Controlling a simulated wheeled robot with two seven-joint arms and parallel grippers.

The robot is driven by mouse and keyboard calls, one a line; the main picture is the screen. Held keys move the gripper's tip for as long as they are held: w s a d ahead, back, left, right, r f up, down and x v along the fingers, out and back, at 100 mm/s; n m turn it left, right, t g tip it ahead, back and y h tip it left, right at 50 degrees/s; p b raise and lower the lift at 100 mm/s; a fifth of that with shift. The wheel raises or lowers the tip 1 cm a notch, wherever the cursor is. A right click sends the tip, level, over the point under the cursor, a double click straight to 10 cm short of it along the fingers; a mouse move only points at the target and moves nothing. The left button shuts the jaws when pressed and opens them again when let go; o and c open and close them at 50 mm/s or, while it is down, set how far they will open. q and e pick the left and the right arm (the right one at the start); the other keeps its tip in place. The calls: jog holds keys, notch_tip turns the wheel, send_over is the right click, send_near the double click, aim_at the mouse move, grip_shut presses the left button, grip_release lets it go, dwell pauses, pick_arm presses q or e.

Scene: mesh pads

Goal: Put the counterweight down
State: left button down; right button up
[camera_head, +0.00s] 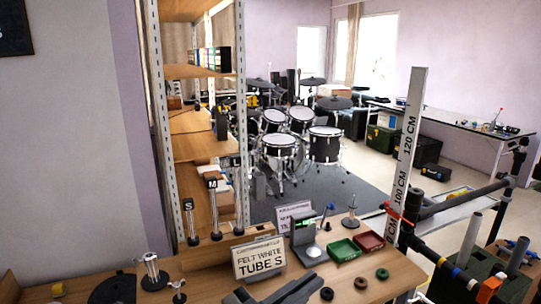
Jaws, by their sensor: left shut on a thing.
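My left gripper (308,284) shows as dark grey fingers at the bottom middle, low over the wooden bench (215,262). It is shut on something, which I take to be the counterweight. The held thing cannot be made out clearly from this angle. A black ring (327,294) is close to the fingertips; I cannot tell whether it touches them. A brown ring (361,283) and a green ring (382,274) lie to its right on the bench. My right gripper is not in view.
A small device with a green display (304,230), a green tray (342,249) and a red tray (369,241) are farther back. A tall measuring post (408,150) stands right. Metal stands (152,272) occupy the left.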

pick_arm(q)
jog(key=s+a+f+n+t+y, duration=0.2)
jog(key=a+f+n+y, duration=0.1)
jog(key=a, duration=0.6)
jog(key=s+a+f+n+t+y, duration=0.2)
jog(key=a+f+n+t+y, duration=0.1)
jog(key=a+y, duration=0.4)
jog(key=s+a+f+n+t+y, duration=0.3)
jog(key=a+f+y, duration=0.3)
jog(key=a, duration=0.5)
jog(key=shift+n, duration=0.9)
jog(key=shift+w, duration=0.1)
